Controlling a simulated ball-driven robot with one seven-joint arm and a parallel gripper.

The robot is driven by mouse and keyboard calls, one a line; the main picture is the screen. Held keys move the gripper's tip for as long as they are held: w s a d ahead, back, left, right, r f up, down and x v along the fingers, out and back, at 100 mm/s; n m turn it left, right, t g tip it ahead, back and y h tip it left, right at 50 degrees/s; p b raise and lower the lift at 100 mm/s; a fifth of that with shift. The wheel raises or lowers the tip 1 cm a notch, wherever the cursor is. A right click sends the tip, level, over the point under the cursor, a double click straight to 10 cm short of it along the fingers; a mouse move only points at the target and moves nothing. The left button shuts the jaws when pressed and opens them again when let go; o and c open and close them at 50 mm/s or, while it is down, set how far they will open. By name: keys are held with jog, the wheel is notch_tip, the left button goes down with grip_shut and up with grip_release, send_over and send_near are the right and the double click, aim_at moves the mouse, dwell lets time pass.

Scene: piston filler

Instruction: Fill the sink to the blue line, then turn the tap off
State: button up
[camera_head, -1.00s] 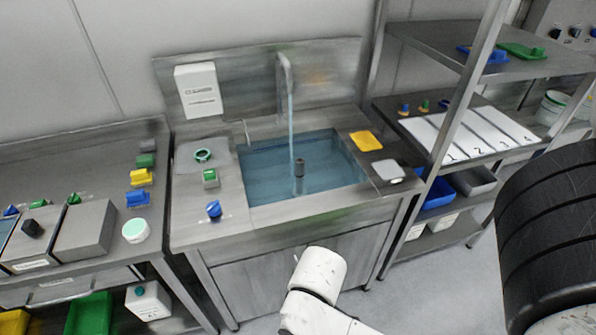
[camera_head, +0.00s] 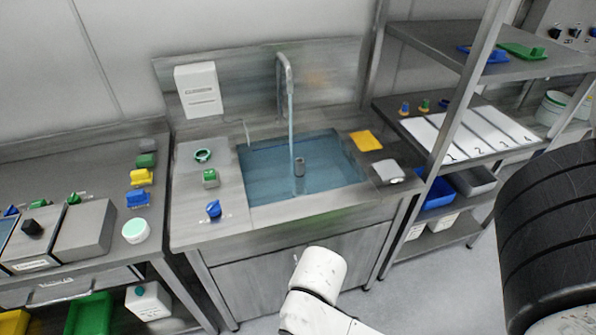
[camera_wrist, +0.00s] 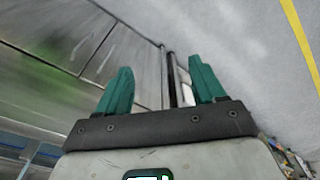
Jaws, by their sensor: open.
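The steel sink (camera_head: 232,215) holds blue-tinted water (camera_head: 265,172). A thin stream falls from the tap spout (camera_head: 284,72) into it. I cannot make out a blue line on the basin wall. Left of the basin, the counter has a blue knob (camera_head: 213,209), a green-topped control (camera_head: 210,178) and a green ring (camera_head: 203,155); which one works the tap is unclear. My gripper (camera_wrist: 160,65) shows its two green fingers apart with nothing between them in the wrist view. In the head view, the gripper is not visible.
A yellow pad (camera_head: 366,141) and a grey block (camera_head: 388,171) lie right of the basin. A left bench (camera_head: 70,200) carries several coloured blocks and knobs. A steel shelf rack (camera_head: 445,45) stands at the right. Floor in front of the sink cabinet is visible.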

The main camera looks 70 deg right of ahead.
jog(key=shift+w, duration=0.1)
dwell(0.5)
jog(key=w+a+r+m+y+b, duration=0.1)
jog(key=w+a+y+b, duration=0.1)
jog(key=w, duration=2.3)
jog(key=m+g+h+b, duration=0.1)
jog(key=m+h+b, duration=0.1)
jog(key=m+b, duration=0.1)
send_near(213, 207)
notch_tip(213, 207, down, 9)
jog(key=shift+d+f+b, duration=0.1)
jog(key=shift+d+b, duration=0.05)
jog(key=shift+b, duration=0.45)
jog(key=c, duration=1.1)
